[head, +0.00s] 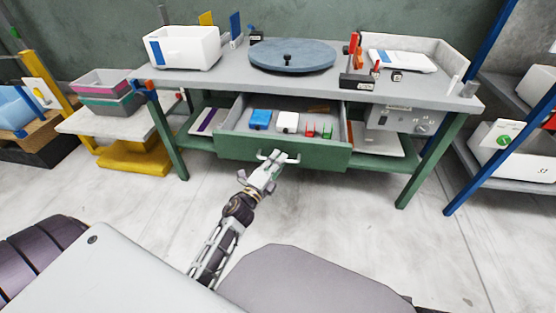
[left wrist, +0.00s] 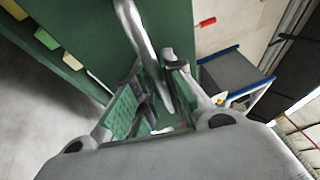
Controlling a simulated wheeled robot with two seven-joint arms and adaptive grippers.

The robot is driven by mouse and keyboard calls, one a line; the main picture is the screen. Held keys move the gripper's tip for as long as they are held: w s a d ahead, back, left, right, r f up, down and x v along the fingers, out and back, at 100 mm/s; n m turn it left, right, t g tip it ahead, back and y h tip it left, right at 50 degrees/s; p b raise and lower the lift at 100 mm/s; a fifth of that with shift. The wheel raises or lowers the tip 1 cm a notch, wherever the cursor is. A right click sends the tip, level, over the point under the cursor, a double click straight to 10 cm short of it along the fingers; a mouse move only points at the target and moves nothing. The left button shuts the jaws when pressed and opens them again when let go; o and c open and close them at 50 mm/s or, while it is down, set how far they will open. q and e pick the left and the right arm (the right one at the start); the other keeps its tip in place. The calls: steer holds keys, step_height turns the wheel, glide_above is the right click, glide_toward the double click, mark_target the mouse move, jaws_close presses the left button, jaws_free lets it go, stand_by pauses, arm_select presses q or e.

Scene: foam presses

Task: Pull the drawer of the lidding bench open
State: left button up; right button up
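The lidding bench (head: 215,82) has a grey top and green legs. Its green-fronted drawer (head: 325,155) stands pulled out, with its inside showing. A blue item (head: 260,119), a white item (head: 288,122) and small red and green pieces lie in it. A pale metal handle (head: 291,158) is on the drawer front. My left gripper (head: 271,163) is at this handle. In the left wrist view, the green-padded fingers (left wrist: 152,88) close in on both sides of the handle bar (left wrist: 134,22). Their exact contact is partly hidden. My right gripper is not in view.
The bench top carries a white bin (head: 182,48), a blue-grey turntable (head: 292,55) and a white device (head: 402,61). A grey control box (head: 405,120) hangs right of the drawer. A side table with stacked trays (head: 108,92) stands left. The floor before the bench is clear.

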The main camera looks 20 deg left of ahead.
arm_select(q)
steer(key=shift+o, duration=0.2)
steer(key=shift+s, duration=0.1)
steer(key=v, duration=0.7)
stand_by(0.7)
steer(key=shift+s+a, duration=0.1)
stand_by(0.4)
